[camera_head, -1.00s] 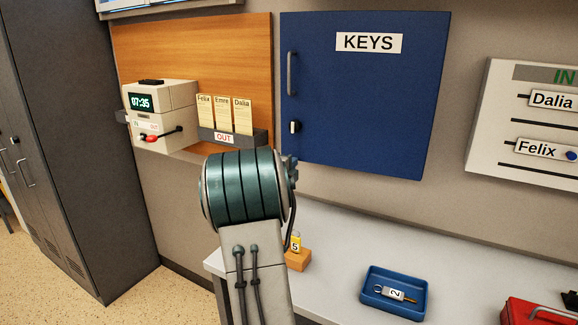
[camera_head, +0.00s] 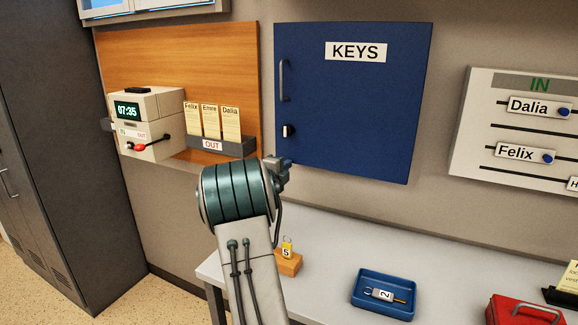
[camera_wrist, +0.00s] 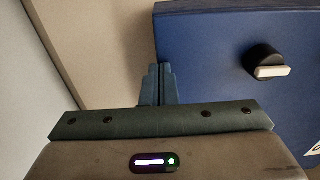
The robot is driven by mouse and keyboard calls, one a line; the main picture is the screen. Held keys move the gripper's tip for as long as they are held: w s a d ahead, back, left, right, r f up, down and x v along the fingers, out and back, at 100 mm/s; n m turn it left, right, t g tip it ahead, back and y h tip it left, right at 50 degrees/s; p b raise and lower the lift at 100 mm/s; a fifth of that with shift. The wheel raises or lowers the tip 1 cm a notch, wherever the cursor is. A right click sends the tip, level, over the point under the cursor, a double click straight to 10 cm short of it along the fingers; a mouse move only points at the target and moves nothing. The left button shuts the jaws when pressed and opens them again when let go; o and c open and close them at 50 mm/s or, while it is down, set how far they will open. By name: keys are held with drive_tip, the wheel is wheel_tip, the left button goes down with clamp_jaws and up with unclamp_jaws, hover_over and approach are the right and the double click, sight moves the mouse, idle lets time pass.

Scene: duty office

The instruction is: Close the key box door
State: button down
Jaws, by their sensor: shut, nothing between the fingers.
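The key box door (camera_head: 350,110) is a blue panel on the wall with a white KEYS label, a grey bar handle (camera_head: 282,80) and a small lock knob (camera_head: 288,131) near its left edge. It looks flush or nearly so; I cannot tell whether a small gap remains. In the wrist view the door (camera_wrist: 215,55) fills the upper right, with its black knob (camera_wrist: 267,65) close by. My gripper (camera_wrist: 158,72) is shut and empty, its fingers at the door's left edge; contact is unclear. In the head view my arm mostly hides it.
A time clock (camera_head: 147,120) and an OUT card rack (camera_head: 222,143) are on the wooden panel at left. Below, the desk (camera_head: 330,245) bears a blue tray (camera_head: 384,312) with a key tag, an orange block (camera_head: 288,265) and a red box (camera_head: 515,312). An IN board (camera_head: 515,140) hangs at right.

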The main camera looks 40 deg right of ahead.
drive_tip(key=shift+r, duration=0.45)
drive_tip(key=b+v, duration=0.4)
drive_tip(key=v, duration=1)
drive_tip(key=shift+s+f, duration=0.25)
drive_tip(key=shift+f, duration=0.15)
